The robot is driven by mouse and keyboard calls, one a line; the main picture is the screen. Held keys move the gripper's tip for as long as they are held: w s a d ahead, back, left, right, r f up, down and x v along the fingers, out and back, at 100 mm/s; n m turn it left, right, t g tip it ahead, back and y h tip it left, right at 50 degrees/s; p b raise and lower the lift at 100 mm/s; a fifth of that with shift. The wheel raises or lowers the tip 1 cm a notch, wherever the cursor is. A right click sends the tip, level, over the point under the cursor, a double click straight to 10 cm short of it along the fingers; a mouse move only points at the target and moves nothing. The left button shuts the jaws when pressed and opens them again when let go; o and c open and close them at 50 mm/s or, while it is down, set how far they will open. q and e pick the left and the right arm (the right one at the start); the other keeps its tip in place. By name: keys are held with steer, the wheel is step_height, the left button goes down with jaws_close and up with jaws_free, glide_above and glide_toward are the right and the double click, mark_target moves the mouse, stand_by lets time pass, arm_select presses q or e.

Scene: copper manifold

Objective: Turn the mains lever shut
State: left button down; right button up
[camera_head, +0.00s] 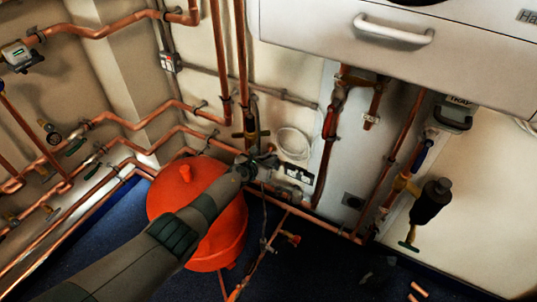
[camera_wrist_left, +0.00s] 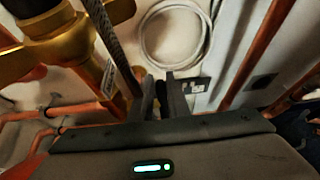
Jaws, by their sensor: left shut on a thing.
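My left gripper (camera_head: 264,161) reaches over the red tank to the pipework in the middle of the head view. A brass valve (camera_head: 250,134) stands just above it. In the left wrist view this brass valve (camera_wrist_left: 75,45) fills the upper left. The left gripper's dark fingers (camera_wrist_left: 162,92) are close together on a dark piece, seemingly the lever's end. The gripped part is mostly hidden. My right gripper is not in view.
The red tank (camera_head: 183,196) stands under my left forearm. Copper pipes (camera_head: 150,150) run along the left wall. A coiled white cable (camera_head: 293,143) and a socket (camera_head: 299,174) are right of the gripper. A white cabinet (camera_head: 310,28) overhangs the upper right.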

arm_select(q)
steer(key=shift+d+r, duration=0.2)
steer(key=shift+d, duration=0.1)
steer(key=shift+f+g+p, duration=0.1)
steer(key=shift+g+p, duration=0.2)
steer(key=shift+p, duration=0.15)
steer(key=shift+f+y, duration=0.1)
steer(key=shift+y, duration=0.2)
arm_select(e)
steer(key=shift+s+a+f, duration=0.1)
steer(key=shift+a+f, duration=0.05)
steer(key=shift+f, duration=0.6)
arm_select(q)
steer(key=shift+w+g+p, duration=0.1)
steer(key=shift+g+p, duration=0.2)
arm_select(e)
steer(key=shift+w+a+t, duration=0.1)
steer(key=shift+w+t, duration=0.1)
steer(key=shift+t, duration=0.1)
arm_select(q)
steer(key=c, duration=1.7)
jaws_free()
steer(key=shift+f, duration=0.1)
steer(key=shift+a, duration=0.15)
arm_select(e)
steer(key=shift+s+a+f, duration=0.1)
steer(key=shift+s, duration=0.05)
